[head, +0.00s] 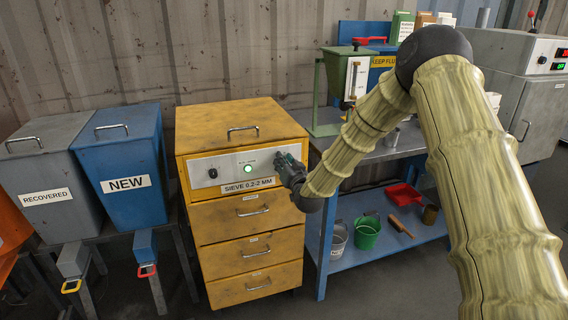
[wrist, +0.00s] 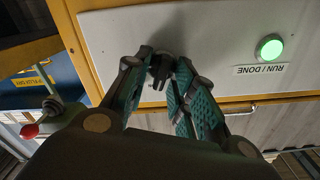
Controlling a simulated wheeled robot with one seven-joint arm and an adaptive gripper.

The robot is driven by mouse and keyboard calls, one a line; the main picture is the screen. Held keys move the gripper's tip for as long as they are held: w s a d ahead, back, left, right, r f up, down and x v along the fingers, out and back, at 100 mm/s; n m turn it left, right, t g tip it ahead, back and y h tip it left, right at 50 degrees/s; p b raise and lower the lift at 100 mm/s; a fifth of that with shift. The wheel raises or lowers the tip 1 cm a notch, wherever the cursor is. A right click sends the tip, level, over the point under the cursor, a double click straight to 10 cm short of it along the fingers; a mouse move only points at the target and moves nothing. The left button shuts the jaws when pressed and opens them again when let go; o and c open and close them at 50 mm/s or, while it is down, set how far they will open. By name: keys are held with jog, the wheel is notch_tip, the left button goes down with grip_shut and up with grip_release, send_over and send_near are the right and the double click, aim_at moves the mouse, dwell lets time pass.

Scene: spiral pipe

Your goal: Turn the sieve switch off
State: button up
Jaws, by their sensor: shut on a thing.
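The yellow sieve cabinet (head: 230,125) stands in the middle of the head view, with a light grey control panel (head: 228,165) on its upper front. My gripper (head: 281,160) is at the right end of this panel and hides the switch there in the head view. In the wrist view, which is upside down, my gripper (wrist: 161,62) has its fingers closed around a small black switch knob (wrist: 160,70). The green lamp (head: 248,169) is lit; it also shows in the wrist view (wrist: 270,47), beside the RUN / DONE label.
Another black knob (head: 212,173) is at the panel's left. A blue NEW bin (head: 133,150) and grey RECOVERED bin (head: 45,165) stand left of the cabinet. A blue-framed bench (head: 345,215) with buckets stands close on the right, under my arm.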

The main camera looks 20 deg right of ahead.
jog(key=n, duration=0.3)
jog(key=n+b, duration=0.1)
jog(key=n, duration=0.6)
jog(key=shift+a+b, duration=0.3)
jog(key=shift+b, duration=0.05)
dwell(0.4)
jog(key=o, duration=0.7)
jog(key=shift+c, duration=0.2)
jog(key=shift+s, duration=0.1)
jog(key=s, duration=1.1)
jog(key=shift+s+d, duration=0.25)
jog(key=shift+s, duration=0.15)
